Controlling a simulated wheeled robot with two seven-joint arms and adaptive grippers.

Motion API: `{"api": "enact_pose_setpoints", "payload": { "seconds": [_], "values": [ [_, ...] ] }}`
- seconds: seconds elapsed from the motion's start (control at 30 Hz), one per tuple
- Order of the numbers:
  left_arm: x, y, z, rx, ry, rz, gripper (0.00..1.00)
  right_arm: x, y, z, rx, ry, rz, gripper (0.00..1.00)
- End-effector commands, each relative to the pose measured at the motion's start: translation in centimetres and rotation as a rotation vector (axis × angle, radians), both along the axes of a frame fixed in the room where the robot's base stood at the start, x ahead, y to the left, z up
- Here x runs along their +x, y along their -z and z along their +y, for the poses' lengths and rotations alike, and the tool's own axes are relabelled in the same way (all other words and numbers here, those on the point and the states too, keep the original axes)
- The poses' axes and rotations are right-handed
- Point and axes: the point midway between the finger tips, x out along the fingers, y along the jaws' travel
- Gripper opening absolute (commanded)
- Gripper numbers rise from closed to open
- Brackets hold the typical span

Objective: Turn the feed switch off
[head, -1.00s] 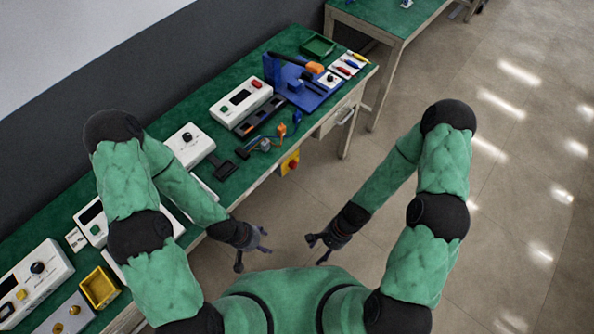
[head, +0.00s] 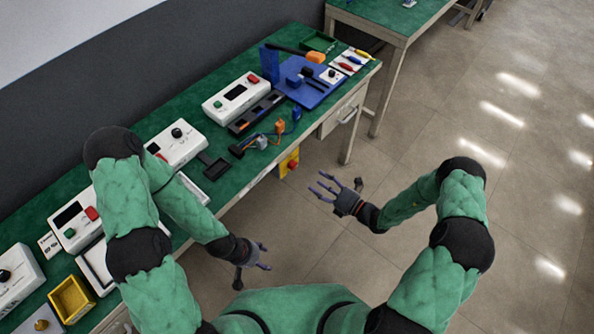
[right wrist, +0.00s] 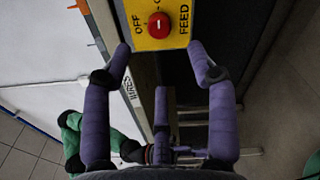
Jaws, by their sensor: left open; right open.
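The feed switch is a yellow box (head: 288,163) with a red knob on the front side of the near bench, below its top. In the right wrist view the yellow plate (right wrist: 179,36) reads OFF and FEED beside the round red knob (right wrist: 158,25); a short pale mark shows on the knob, its setting unclear. My right gripper (head: 338,187) is open and empty, right of and below the switch in the head view. In the wrist view its spread fingertips (right wrist: 160,48) lie just below the plate, either side of the knob's line. My left gripper (head: 252,266) is open and empty beside the bench.
The green-topped bench (head: 228,190) carries white instrument boxes (head: 177,145), a blue fixture (head: 305,82), a connector with orange parts (head: 263,141) and a yellow bin (head: 70,299). A drawer (head: 347,112) sits right of the switch. Open floor lies to the right.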

Motion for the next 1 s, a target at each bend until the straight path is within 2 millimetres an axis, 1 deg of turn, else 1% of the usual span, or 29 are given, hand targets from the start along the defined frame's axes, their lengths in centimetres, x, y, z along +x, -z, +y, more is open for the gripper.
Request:
{"api": "enact_pose_setpoints", "payload": {
  "seconds": [0.17,0.3,0.53,0.73,1.0],
  "values": [
    [0.0,0.8,0.0,0.000,0.000,0.000,0.59,1.5,0.1,1.9,-0.001,-0.007,-0.003,0.58],
    [0.0,1.6,0.0,0.000,0.000,0.000,0.59,3.1,0.1,3.9,-0.001,-0.009,-0.003,0.58],
    [0.0,2.8,0.0,0.000,0.000,0.000,0.59,5.5,0.2,6.6,-0.003,-0.008,-0.002,0.58],
    [0.0,3.2,0.0,0.000,0.000,0.000,0.59,6.7,0.1,7.7,-0.003,-0.006,0.000,0.58],
    [0.0,3.2,0.0,0.000,0.000,0.000,0.59,6.9,0.0,7.9,-0.003,-0.006,0.000,0.58]
  ]
}}
